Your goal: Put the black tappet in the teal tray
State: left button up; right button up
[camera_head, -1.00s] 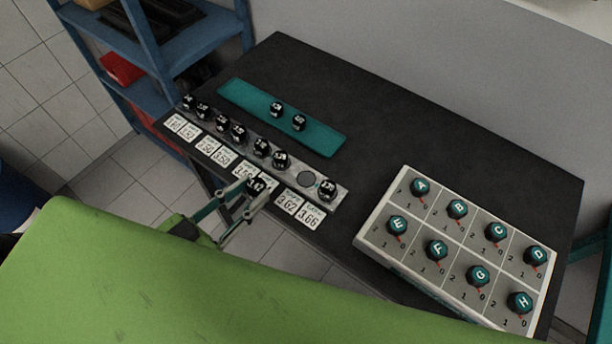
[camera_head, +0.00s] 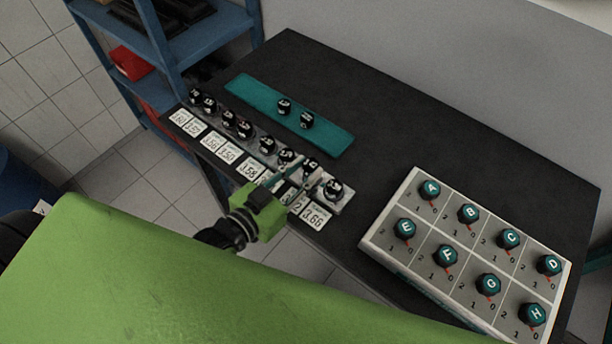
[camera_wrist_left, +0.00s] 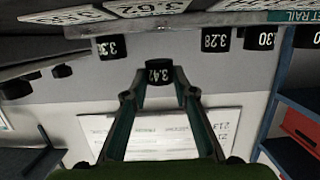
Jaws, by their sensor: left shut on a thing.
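My left gripper (camera_head: 307,175) is shut on a black tappet (camera_head: 311,164) over the grey rail (camera_head: 345,203), near its right end. In the left wrist view the held tappet (camera_wrist_left: 158,70) reads 3.42 and sits between the fingertips (camera_wrist_left: 160,84). The teal tray (camera_head: 253,93) is a long flat strip behind the rail, with two black tappets (camera_head: 284,106) (camera_head: 306,120) on it. More black tappets stand along the rail, including one at its right end (camera_head: 333,189). The rail's round empty spot is now hidden by the gripper. My right gripper is not in view.
White number cards (camera_head: 225,152) line the front of the rail. A pale box with teal lettered knobs (camera_head: 469,213) stands on the right of the black table (camera_head: 440,125). A blue shelf (camera_head: 205,45) is at the back left. The table behind the tray is clear.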

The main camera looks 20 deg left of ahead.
aim_at(306, 176)
pick_arm(q)
jog(key=shift+w+d+f, duration=0.1)
jog(key=shift+w+f, duration=0.15)
jog(key=shift+f, duration=0.35)
jog(key=shift+w+d+f, duration=0.1)
jog(key=shift+w+f, duration=0.1)
jog(key=shift+f, duration=0.4)
jog(key=shift+f+p, duration=0.35)
jog(key=shift+p, duration=0.1)
jog(key=shift+f, duration=0.3)
jog(key=o, duration=1.1)
